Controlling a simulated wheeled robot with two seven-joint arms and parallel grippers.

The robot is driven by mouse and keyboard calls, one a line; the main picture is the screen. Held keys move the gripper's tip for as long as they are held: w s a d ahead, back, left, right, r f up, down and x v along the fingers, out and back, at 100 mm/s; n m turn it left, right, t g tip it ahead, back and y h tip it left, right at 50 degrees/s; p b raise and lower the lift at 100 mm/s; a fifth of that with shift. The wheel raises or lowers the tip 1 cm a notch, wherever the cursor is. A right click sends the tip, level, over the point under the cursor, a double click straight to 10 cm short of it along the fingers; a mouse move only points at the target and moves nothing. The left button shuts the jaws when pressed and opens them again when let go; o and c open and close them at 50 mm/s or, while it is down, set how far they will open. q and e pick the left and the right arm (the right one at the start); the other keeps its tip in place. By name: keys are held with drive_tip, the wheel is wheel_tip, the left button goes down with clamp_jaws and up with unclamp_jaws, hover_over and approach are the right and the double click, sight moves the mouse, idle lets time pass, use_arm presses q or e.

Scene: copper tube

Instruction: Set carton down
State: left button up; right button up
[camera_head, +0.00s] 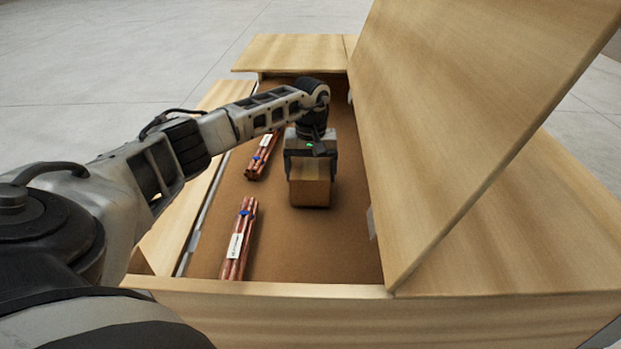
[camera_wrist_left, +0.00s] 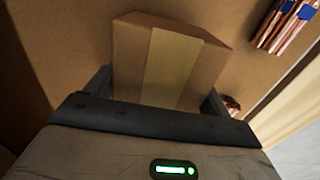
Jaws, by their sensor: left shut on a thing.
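A small brown carton (camera_head: 310,188) with a lighter tape strip is held by my left gripper (camera_head: 310,160), inside a large wooden crate (camera_head: 265,291). In the left wrist view the carton (camera_wrist_left: 170,62) sits between the two fingers of my left gripper (camera_wrist_left: 158,95), which are shut on its sides. The carton is over the crate's brown floor; I cannot tell whether its underside touches the floor. My right gripper is not in view.
Two bundles of copper tubes with blue bands and white labels lie left of the carton, one nearer (camera_head: 240,238) and one farther (camera_head: 262,158). An open wooden lid panel (camera_head: 470,110) rises on the right. The crate floor (camera_head: 335,255) in front of the carton is clear.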

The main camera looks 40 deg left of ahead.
use_arm(q)
drive_tip(key=shift+f, duration=0.85)
drive_tip(key=o, duration=1.1)
drive_tip(key=shift+r, duration=0.25)
wheel_tip(320, 180, up, 12)
drive_tip(key=p, duration=0.2)
drive_tip(key=shift+p, duration=0.35)
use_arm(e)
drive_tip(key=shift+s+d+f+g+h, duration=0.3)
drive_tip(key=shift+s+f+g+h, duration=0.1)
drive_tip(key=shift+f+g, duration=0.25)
use_arm(q)
drive_tip(key=shift+f, duration=0.1)
